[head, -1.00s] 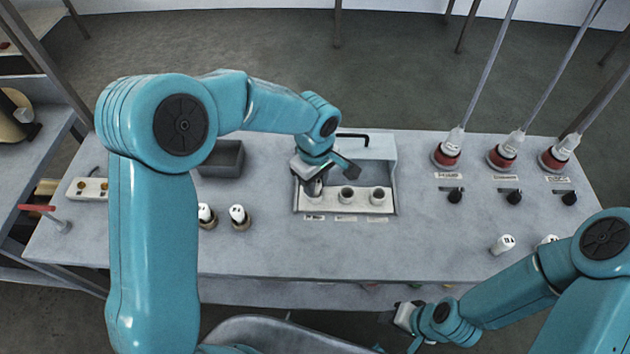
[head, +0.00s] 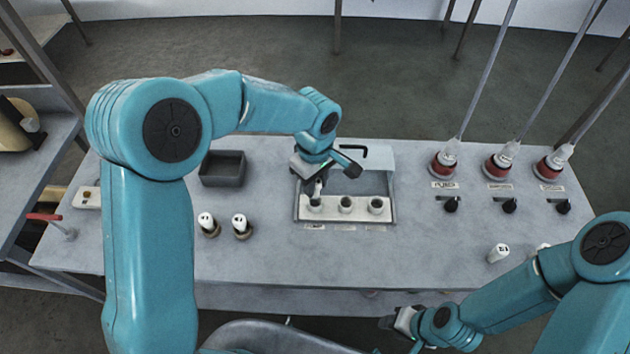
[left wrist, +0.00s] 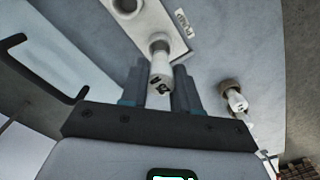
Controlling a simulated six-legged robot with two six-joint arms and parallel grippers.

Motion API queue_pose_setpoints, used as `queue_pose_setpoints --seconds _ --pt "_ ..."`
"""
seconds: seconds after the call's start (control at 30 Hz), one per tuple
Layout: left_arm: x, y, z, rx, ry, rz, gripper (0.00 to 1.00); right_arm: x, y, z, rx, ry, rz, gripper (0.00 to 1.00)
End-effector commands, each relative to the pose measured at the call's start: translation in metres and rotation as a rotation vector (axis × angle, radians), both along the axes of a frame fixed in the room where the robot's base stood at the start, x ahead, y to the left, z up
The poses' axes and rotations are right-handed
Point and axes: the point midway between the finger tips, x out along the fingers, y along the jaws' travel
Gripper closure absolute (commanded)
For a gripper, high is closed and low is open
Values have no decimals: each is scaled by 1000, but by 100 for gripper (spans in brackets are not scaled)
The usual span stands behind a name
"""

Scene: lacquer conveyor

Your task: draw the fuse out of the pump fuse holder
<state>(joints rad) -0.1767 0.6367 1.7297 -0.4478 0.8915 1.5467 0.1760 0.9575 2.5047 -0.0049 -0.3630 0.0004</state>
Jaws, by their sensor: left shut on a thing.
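The pump fuse holder (head: 302,217) is a grey-white open box with a row of three round sockets and small labels along its front. My left gripper (head: 315,190) is over the leftmost socket (head: 315,206). In the left wrist view its fingers are shut on a white fuse (left wrist: 161,78) with dark marks on its end. The fuse lines up with a round socket (left wrist: 159,43); whether its far end is clear of the socket I cannot tell. The middle socket (head: 346,205) and right socket (head: 376,206) look empty. My right gripper (head: 390,322) hangs low at the front edge, its jaws unclear.
Two white fuses (head: 206,222) (head: 240,224) stand in brown rings left of the holder. A dark empty tray (head: 222,170) lies behind them. Another white fuse (head: 498,253) stands at right, near three red-based fittings (head: 443,164) and black knobs (head: 452,205). The middle front bench is clear.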

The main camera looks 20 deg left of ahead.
Motion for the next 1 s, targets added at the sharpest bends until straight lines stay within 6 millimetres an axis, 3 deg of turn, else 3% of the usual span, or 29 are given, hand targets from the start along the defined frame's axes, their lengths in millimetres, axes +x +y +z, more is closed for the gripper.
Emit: queue_pose_setpoints --seconds 0.5,0.83,1.0 --pt "0 0 9 0 -1 0 100 0 0 5 0 0 0 57" --pt "0 0 35 -1 -3 -1 100 0 0 18 0 0 0 57" --pt "0 0 38 -1 -2 -1 100 0 0 18 0 0 0 57"
